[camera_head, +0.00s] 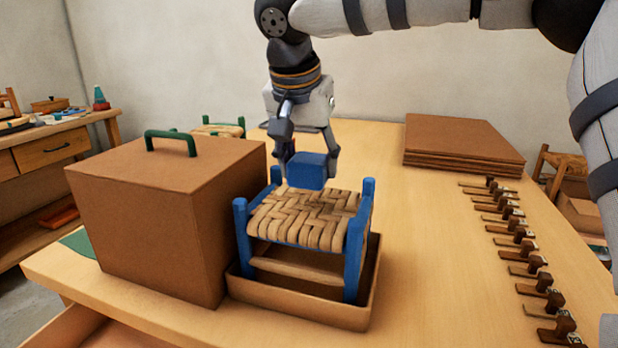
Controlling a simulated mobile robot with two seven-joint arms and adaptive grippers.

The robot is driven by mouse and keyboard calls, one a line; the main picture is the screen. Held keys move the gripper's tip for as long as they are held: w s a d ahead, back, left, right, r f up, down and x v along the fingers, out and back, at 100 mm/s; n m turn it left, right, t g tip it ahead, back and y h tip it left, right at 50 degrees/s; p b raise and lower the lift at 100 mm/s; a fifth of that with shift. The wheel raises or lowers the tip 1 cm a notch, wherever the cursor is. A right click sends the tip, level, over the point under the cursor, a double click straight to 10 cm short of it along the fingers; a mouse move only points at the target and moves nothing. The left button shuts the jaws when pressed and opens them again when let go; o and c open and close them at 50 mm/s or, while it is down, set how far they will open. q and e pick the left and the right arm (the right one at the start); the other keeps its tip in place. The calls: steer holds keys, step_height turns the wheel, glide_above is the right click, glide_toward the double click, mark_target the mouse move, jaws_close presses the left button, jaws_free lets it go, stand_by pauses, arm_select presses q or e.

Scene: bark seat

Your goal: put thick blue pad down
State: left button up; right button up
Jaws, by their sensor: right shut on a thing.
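The thick blue pad (307,170) is a small blue block between the fingers of my right gripper (309,158). The gripper points down and is shut on it. The pad is over or just behind the far edge of a small stool (305,216) with a woven bark seat and blue legs; I cannot tell whether it touches the seat. The stool stands upright in a shallow brown tray (300,306). My left gripper is not in view.
A large brown box (150,215) with a green handle (170,137) stands left of the stool. Stacked brown boards (462,142) lie at the back right. Several small wooden clamps (535,281) line the right edge. The table (430,240) between stool and clamps is clear.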

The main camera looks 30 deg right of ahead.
mark_target(309, 179)
steer(key=shift+f, duration=1.55)
steer(key=shift+f, duration=0.15)
steer(key=o, duration=0.9)
steer(key=v, duration=1.2)
